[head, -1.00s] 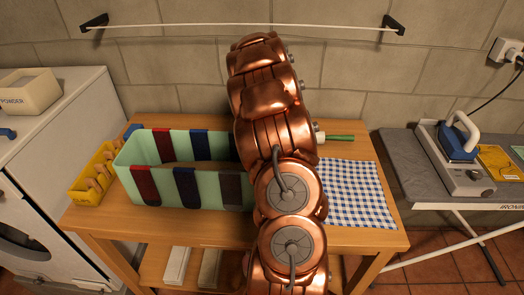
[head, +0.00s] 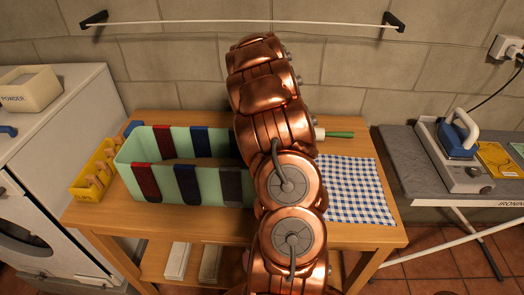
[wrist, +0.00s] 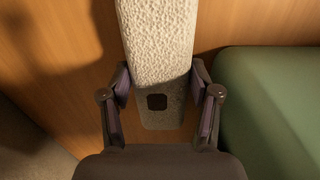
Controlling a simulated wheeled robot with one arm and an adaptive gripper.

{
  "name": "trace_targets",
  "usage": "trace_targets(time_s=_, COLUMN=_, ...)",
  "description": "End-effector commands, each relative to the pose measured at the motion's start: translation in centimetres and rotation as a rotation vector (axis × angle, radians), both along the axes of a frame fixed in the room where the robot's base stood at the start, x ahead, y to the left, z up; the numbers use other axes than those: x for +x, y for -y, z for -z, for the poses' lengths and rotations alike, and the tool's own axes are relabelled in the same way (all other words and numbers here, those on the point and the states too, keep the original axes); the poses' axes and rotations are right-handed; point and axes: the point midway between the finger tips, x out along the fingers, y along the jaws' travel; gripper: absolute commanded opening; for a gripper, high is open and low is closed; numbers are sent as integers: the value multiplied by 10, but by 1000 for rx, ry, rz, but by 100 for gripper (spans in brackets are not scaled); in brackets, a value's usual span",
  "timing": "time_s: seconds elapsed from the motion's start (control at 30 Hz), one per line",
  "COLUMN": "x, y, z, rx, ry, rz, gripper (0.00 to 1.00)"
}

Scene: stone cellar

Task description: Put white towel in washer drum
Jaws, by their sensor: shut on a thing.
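In the wrist view, the white towel (wrist: 156,45) is a folded, rough-textured strip with a small dark square near its lower end. My gripper (wrist: 160,80) is shut on it, with a finger on each side. The wood surface lies behind the towel. In the head view my copper arm hides the gripper and the towel. The washer (head: 50,150) is the white machine at the left edge. Part of its round dark door (head: 22,238) shows low on its front, cut off by the frame. The inside of the drum is not visible.
A mint basket with coloured straps (head: 210,186) stands on the wooden table (head: 345,233), beside a yellow peg box (head: 85,192) and a blue checked cloth (head: 355,190). An ironing board (head: 400,150) is at right. A smooth green surface (wrist: 270,110) is close right in the wrist view.

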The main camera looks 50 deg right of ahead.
Motion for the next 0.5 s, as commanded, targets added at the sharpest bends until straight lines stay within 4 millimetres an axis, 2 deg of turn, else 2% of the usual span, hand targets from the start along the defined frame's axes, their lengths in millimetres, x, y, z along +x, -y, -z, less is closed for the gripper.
trace_targets(time_s=0.03, x=0, y=0, z=0, rx=1, ry=-1, rz=0, gripper=29)
trace_targets(time_s=0.13, x=0, y=0, z=0, rx=1, ry=-1, rz=0, gripper=20)
trace_targets(time_s=0.37, x=0, y=0, z=-2, rx=0, ry=0, rz=0, gripper=20)
trace_targets(time_s=0.5, x=1, y=1, z=-15, rx=-3, ry=3, rz=-1, gripper=20)
